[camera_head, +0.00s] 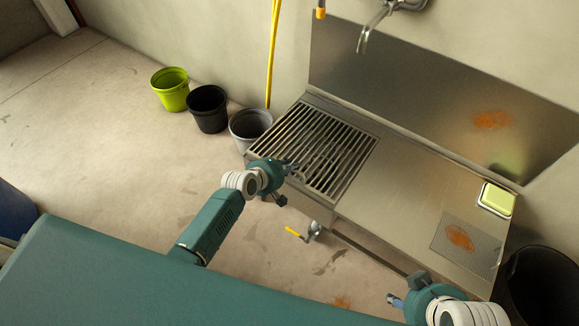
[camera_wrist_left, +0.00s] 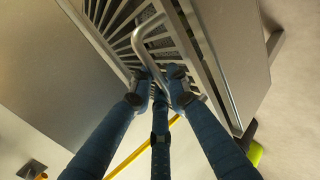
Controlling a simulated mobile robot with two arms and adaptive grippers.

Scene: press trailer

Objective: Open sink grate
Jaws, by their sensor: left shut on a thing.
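The sink grate (camera_head: 333,142), a panel of parallel metal bars, lies flat over the left part of the steel sink counter (camera_head: 410,180). My left gripper (camera_head: 290,170) is at the grate's front left edge. In the left wrist view, the left gripper's fingers (camera_wrist_left: 160,88) are shut on the bent metal grate handle (camera_wrist_left: 146,42). The grate bars (camera_wrist_left: 118,22) show just beyond it. My right gripper (camera_head: 394,300) is low at the counter's front right, apart from the grate; its finger opening is too small to tell.
Green (camera_head: 170,90), black (camera_head: 207,109) and grey (camera_head: 250,127) buckets stand left of the sink. A faucet (camera_head: 376,22) hangs above. A yellow-handled valve (camera_head: 305,233) sticks out below the front edge. A sponge dish (camera_head: 496,199) sits at the right; a dark bin (camera_head: 545,285) stands beyond.

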